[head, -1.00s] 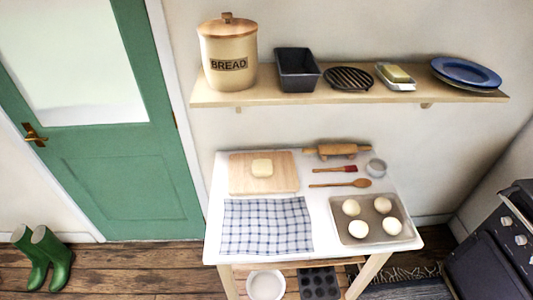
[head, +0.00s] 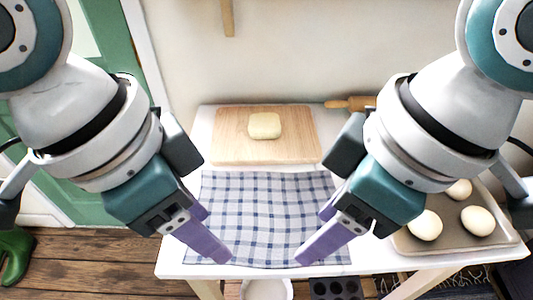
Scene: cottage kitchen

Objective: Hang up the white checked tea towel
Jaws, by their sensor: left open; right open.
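The white tea towel with blue checks (head: 265,205) lies flat on the white table, in front of the wooden board. My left gripper (head: 212,236) is open over the towel's left front part. My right gripper (head: 318,235) is open over its right front part. Both point down and inward, with purple fingers near the towel's front edge. Neither holds the towel; I cannot tell whether the fingertips touch it. The grippers hide parts of the towel's left and right sides. No hook or rail for hanging shows clearly.
A wooden board (head: 230,150) with a pale block of dough or butter (head: 265,125) lies behind the towel. A tray (head: 484,242) of pale round buns is at right, partly behind my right arm. A rolling pin (head: 350,103) lies at the back. Green boots (head: 14,256) stand at left.

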